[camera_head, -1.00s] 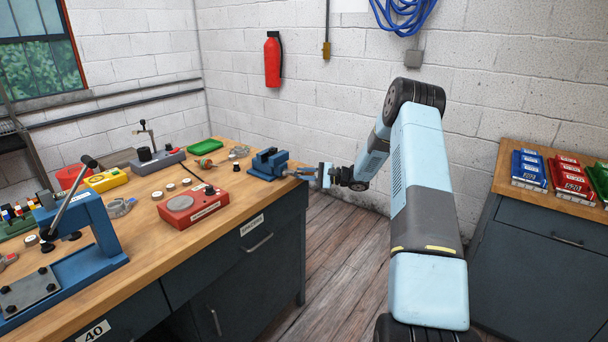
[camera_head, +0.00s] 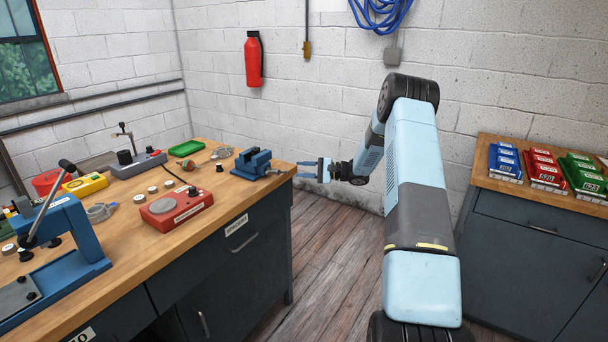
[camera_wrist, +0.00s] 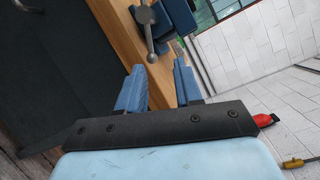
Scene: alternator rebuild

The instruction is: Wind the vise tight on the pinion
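The blue vise (camera_head: 252,163) stands on the workbench's right end. Its grey screw end and handle bar (camera_wrist: 148,30) show in the wrist view, with the bar running roughly up and down the picture and a ball at its lower end. My gripper (camera_head: 298,170) is off the bench end, to the right of the vise and pointing at it. In the wrist view my gripper (camera_wrist: 160,68) has its two blue fingers apart with nothing held between them. The handle lies beyond the fingertips, apart from them as far as I can tell. I cannot make out the pinion in the vise jaws.
The wooden bench top (camera_head: 225,192) carries a red tester box (camera_head: 175,207), a green tray (camera_head: 186,147) and a blue press (camera_head: 60,245) at left. Another cabinet (camera_head: 535,235) with coloured boxes stands at right. The floor (camera_head: 325,250) between is clear.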

